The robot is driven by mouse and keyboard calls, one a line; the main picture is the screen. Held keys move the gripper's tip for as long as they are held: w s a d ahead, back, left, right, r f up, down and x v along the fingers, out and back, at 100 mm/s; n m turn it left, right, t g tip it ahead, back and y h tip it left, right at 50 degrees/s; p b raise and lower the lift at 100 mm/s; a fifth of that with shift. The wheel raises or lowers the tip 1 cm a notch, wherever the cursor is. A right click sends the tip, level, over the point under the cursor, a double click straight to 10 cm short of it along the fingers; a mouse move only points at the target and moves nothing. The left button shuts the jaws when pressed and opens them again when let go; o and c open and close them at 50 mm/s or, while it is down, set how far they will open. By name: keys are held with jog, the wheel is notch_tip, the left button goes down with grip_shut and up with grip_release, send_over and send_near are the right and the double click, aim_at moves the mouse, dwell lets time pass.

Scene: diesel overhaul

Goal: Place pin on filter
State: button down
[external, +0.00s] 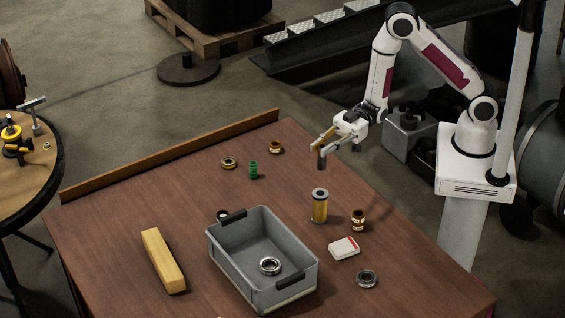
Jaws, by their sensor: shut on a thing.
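The filter (319,209) is a yellow cylinder with a grey top and stands upright on the brown table. My gripper (322,145) is above the table, up and slightly right of the filter in the picture. It is shut on a small dark grey cylinder, which looks like the pin (321,160). The pin hangs roughly upright from the fingers, with a visible gap between it and the filter top. The fingers hide the pin's upper end.
A grey bin (225,256) holding a metal ring (270,266) stands left of the filter. A brown-gold part (358,220), a white box (344,248) and a dark ring (367,278) lie to the right. A green part (253,170) and a yellow block (163,261) are farther left.

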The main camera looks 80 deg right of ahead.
aim_at(322, 162)
jog(key=shift+f, duration=2.7)
jog(key=shift+f, duration=2.1)
jog(key=shift+f, duration=0.1)
jog(key=c, duration=1.9)
grip_release()
jog(key=shift+d, duration=0.1)
jog(key=v, duration=1.1)
jog(key=shift+s+d, duration=0.25)
jog(key=shift+d, duration=0.1)
